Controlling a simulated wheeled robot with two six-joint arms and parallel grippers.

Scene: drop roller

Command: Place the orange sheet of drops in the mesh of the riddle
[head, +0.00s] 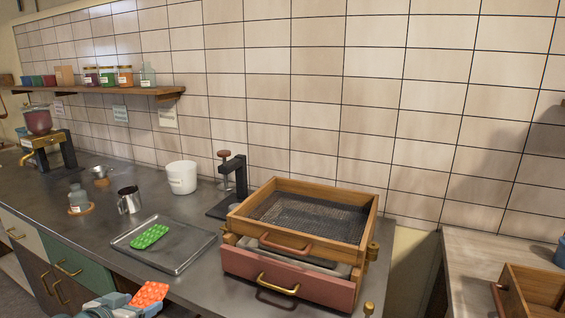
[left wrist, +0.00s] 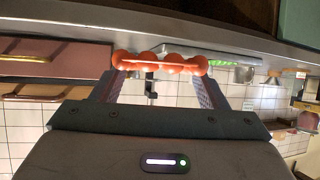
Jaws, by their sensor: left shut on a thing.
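The orange sheet of drops (head: 151,293) is at the bottom of the head view, in front of the counter's front edge. My left gripper (head: 133,300) is shut on it; in the left wrist view the sheet (left wrist: 160,64) spans between the two fingertips, its drops seen edge-on. The riddle (head: 366,222) is a wooden frame with a dark mesh floor (head: 308,215), which looks empty. It sits to the right of and beyond my left gripper, on top of a wooden and red drawer unit. My right gripper is not in view.
A green sheet of drops (head: 150,236) lies on a metal tray (head: 185,258) between my left gripper and the wall. A metal cup (head: 129,200), a white tub (head: 181,177) and a black stand (head: 238,180) stand behind. A brass handle (head: 278,285) juts from the red drawer front (head: 315,290).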

